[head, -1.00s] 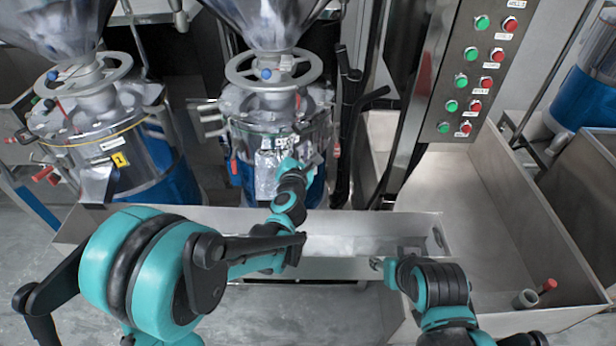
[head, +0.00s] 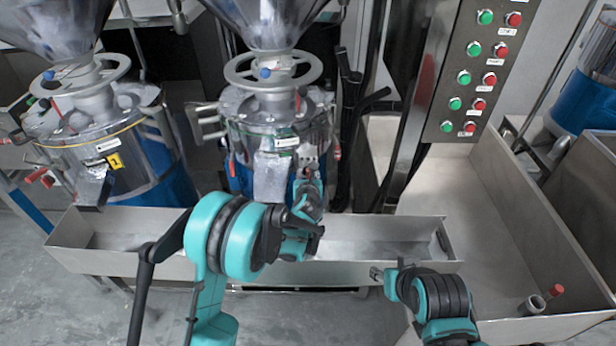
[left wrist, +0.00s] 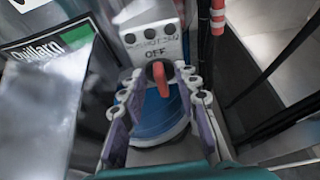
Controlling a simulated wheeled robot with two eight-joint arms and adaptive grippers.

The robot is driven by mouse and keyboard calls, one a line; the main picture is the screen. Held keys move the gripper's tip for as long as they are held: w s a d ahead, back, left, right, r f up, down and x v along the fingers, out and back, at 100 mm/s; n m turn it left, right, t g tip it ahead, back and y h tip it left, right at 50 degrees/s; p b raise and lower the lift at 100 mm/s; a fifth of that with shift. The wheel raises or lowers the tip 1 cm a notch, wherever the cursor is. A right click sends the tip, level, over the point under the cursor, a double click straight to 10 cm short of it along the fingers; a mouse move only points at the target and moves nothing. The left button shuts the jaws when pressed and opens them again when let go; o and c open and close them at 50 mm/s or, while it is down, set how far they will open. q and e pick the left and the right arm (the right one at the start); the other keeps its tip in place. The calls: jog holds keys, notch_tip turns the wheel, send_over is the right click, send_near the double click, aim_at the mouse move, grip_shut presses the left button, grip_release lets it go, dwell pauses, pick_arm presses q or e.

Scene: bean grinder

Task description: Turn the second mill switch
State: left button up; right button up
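The second mill (head: 270,135) stands upper centre in the head view, with a wheel and hopper above its steel body. Its switch has a red knob (left wrist: 160,75) on a grey plate marked OFF (left wrist: 152,36), seen in the left wrist view. My left gripper (head: 307,182) is at the front of this mill. In the left wrist view its two fingers (left wrist: 163,97) are apart, one on each side of the red knob, with no clear contact visible. My right gripper (head: 377,273) is low at the centre right, away from the mill; its fingers are too small to read.
A steel trough (head: 120,250) runs in front of the mills. The first mill (head: 100,150) stands to the left. A panel of green and red buttons (head: 470,75) is at the upper right, above a large steel bin (head: 445,205). Black hoses (head: 347,130) hang right of the second mill.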

pick_arm(q)
grip_shut()
jog(key=shift+d, duration=0.1)
dwell(0.3)
jog(key=m+t+y, duration=0.1)
jog(key=m+y, duration=0.1)
jog(key=m, duration=0.2)
jog(key=d+f+m+t+y+b, duration=0.1)
jog(key=m+y, duration=0.1)
jog(key=m, duration=0.3)
jog(key=m+t+y+b, duration=0.1)
jog(key=m+y, duration=0.2)
jog(key=m, duration=0.1)
jog(key=shift+d+f, duration=0.25)
dwell(0.4)
jog(key=shift+m, duration=0.3)
